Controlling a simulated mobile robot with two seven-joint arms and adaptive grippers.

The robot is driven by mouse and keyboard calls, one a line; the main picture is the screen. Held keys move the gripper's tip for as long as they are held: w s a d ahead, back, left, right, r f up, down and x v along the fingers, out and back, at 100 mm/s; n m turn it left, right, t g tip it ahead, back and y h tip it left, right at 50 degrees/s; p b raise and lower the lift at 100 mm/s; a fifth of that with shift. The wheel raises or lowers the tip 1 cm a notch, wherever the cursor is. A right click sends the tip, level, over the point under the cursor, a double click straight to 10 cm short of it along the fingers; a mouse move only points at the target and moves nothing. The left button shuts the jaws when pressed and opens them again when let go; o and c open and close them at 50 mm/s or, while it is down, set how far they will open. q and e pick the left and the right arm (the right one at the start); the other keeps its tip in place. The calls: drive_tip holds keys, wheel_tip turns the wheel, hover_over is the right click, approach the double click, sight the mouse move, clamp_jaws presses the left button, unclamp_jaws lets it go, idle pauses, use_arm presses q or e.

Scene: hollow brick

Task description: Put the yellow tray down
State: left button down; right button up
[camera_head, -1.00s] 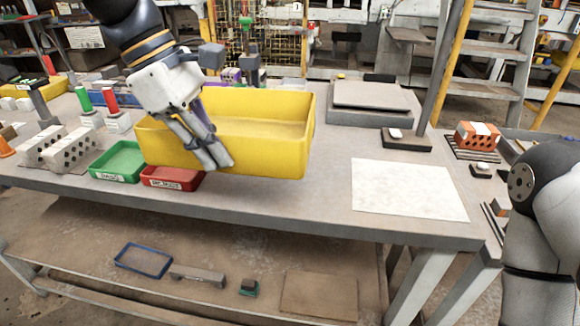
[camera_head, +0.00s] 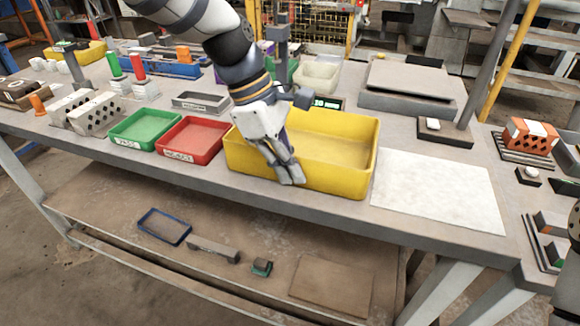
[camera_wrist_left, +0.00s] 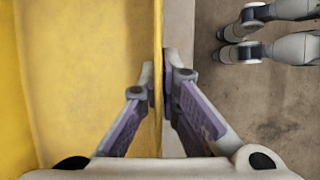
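The yellow tray (camera_head: 350,180) is upright and looks empty. It is at the front of the workbench (camera_head: 300,210), between the red tray and the white sheet. Its underside looks on or very close to the bench top; I cannot tell if it bears fully. My left gripper (camera_head: 290,178) is at the tray's front wall, left of its middle. In the left wrist view the left gripper (camera_wrist_left: 160,85) has one finger on each side of the yellow wall (camera_wrist_left: 158,40), closed onto it. Only a bit of my right arm shows at the right edge; its gripper is out of view.
The red tray (camera_head: 192,140) is close on the left, with the green tray (camera_head: 146,128) beyond it. A white sheet (camera_head: 440,190) lies on the right. A small green display (camera_head: 328,103) and a pale bin (camera_head: 316,77) stand behind. A grey scale-like platform (camera_head: 410,85) is at back right.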

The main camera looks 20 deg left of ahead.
use_arm(q)
drive_tip(key=c, duration=2.3)
unclamp_jaws()
drive_tip(key=shift+w+f, duration=0.1)
drive_tip(key=shift+w, duration=0.05)
drive_tip(key=o, duration=0.5)
use_arm(e)
drive_tip(key=shift+w, duration=0.1)
use_arm(q)
drive_tip(key=v, duration=1.2)
drive_tip(key=shift+p, duration=0.35)
use_arm(e)
drive_tip(key=shift+w+r, duration=0.45)
drive_tip(key=shift+r, duration=0.05)
